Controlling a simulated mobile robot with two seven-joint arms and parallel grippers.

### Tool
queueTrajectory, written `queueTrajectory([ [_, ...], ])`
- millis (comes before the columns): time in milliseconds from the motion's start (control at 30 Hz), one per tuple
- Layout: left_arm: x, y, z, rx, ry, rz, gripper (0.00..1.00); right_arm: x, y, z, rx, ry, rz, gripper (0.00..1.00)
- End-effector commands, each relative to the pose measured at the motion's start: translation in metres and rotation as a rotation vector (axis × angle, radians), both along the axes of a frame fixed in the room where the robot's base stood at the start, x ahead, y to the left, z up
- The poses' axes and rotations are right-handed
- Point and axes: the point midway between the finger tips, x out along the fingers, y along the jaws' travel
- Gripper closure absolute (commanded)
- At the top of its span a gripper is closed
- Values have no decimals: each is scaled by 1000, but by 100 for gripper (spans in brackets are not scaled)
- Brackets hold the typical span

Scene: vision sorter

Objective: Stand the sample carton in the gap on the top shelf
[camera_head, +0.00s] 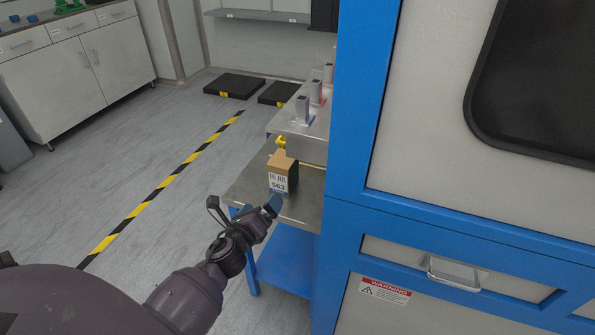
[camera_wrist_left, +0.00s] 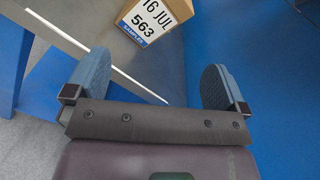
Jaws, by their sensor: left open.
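The sample carton (camera_head: 281,174) is a small brown box with a white label reading "16 JUL" and "563". It stands on a metal bench top (camera_head: 305,207) beside the blue machine. My left gripper (camera_head: 245,204) is just in front of the bench's near edge, short of the carton. In the left wrist view the carton (camera_wrist_left: 155,20) is at the top, beyond the two blue-padded fingers (camera_wrist_left: 155,85), which are apart with nothing between them. The carton's top is cut off there. I cannot make out a gap on a top shelf. My right gripper is not in view.
The large blue and grey machine (camera_head: 375,150) stands close on the right of the bench. A raised metal ledge with several upright fixtures (camera_head: 303,110) is behind the carton. A blue lower shelf (camera_head: 287,258) is under the bench. A wall shelf (camera_head: 257,15) is at the back.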

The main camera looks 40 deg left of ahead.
Motion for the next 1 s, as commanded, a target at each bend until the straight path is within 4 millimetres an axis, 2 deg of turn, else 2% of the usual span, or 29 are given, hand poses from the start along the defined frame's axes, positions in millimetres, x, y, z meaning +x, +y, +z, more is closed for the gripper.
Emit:
queueTrajectory([
  [33,11,4,8,131,8,-8,0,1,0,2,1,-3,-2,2],
  [133,25,11,15,370,40,-21,0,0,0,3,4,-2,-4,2],
  [200,32,15,18,498,60,-26,0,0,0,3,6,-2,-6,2],
  [333,39,18,20,644,86,-34,0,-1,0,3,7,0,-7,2],
  [467,48,20,21,688,93,-35,0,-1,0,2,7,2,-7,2],
  [800,89,31,19,686,95,-36,0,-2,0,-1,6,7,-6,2],
  [1000,99,33,18,684,95,-35,0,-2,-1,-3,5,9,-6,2],
])
